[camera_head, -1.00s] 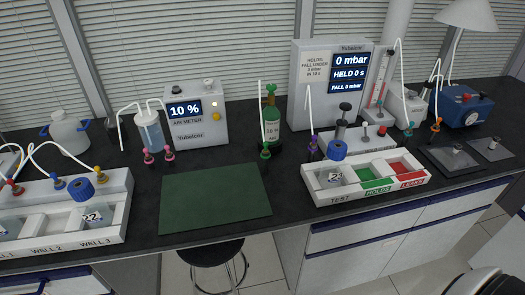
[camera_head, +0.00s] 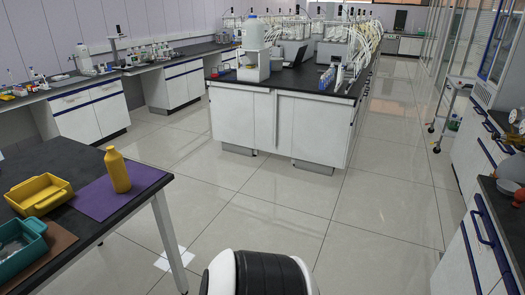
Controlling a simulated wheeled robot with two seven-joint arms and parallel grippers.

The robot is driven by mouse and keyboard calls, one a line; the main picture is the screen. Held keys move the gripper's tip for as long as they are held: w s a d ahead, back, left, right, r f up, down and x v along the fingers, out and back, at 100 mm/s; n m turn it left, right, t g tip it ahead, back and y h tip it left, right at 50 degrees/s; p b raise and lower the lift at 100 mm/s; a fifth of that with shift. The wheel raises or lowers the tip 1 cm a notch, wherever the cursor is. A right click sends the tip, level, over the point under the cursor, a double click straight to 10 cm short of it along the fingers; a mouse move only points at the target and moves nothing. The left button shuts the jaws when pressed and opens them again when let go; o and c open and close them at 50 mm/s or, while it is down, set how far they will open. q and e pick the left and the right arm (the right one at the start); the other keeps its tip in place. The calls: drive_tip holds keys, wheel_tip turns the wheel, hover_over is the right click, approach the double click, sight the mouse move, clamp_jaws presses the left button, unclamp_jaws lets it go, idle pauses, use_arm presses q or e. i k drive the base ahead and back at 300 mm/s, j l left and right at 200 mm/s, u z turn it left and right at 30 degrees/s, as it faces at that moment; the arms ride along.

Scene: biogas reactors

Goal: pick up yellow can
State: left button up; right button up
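A yellow bottle-shaped can (camera_head: 118,170) with a narrower neck stands upright on a purple mat (camera_head: 98,198). The mat lies near the right end of a dark-topped table (camera_head: 50,157) at the left of the view. Nothing touches the can. Neither of my grippers shows in the view.
A yellow tray (camera_head: 40,193) and a teal bin (camera_head: 22,246) sit left of the can. A white island bench (camera_head: 240,118) stands ahead, with equipment on top. Counters line the left wall and the right edge. The tiled floor (camera_head: 380,215) between them is clear.

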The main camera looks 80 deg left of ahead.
sight(114, 162)
drive_tip(key=u, duration=3.8)
drive_tip(key=i+l, duration=0.5)
drive_tip(key=i+l+u, duration=0.2)
drive_tip(key=u, duration=0.2)
drive_tip(key=i+l+u, duration=0.15)
drive_tip(key=l+u, duration=0.25)
drive_tip(key=i+l+u, duration=0.15)
drive_tip(key=u, duration=0.65)
